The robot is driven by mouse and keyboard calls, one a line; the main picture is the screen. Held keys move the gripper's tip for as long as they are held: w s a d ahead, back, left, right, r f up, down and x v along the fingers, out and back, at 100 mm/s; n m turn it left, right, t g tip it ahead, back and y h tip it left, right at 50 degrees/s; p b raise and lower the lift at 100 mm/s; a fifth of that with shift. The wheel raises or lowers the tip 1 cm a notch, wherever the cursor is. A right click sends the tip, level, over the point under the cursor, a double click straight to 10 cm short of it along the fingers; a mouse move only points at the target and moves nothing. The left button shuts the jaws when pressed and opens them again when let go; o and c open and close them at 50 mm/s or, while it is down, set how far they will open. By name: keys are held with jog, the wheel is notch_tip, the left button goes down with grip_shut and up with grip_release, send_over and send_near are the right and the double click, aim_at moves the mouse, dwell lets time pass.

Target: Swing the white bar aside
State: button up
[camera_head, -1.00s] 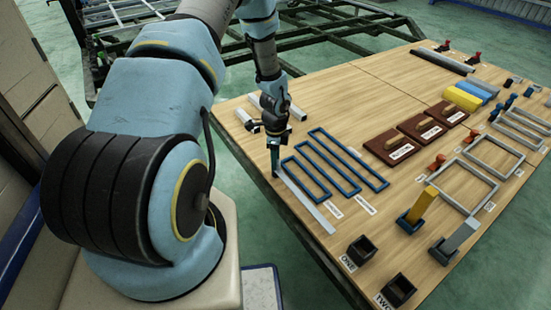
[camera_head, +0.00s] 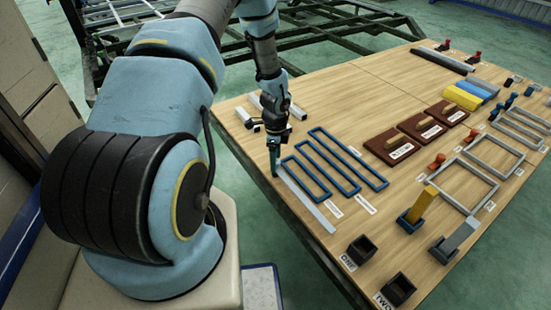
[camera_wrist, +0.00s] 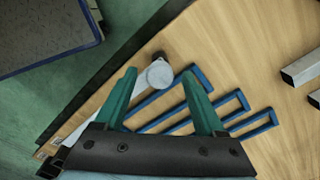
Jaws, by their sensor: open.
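The white bar (camera_head: 308,203) lies flat along the near-left edge of the wooden table, beside the blue frames. In the wrist view the bar (camera_wrist: 92,112) runs from a round light end (camera_wrist: 159,73) toward the lower left, partly behind my gripper. My gripper (camera_head: 274,170) points down at the bar's far end. In the wrist view my gripper (camera_wrist: 159,73) is open, and the round end shows between its two green fingertips. I cannot tell whether either finger touches it.
Nested blue frames (camera_head: 335,165) lie just right of the bar. Two dark open boxes (camera_head: 362,250) stand near the front edge. Grey bars (camera_wrist: 302,67) lie near the table's left corner. Brown blocks (camera_head: 395,147) sit farther right.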

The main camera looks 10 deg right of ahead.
notch_tip(320, 180, up, 11)
jog(key=shift+f, duration=0.2)
dwell(0.5)
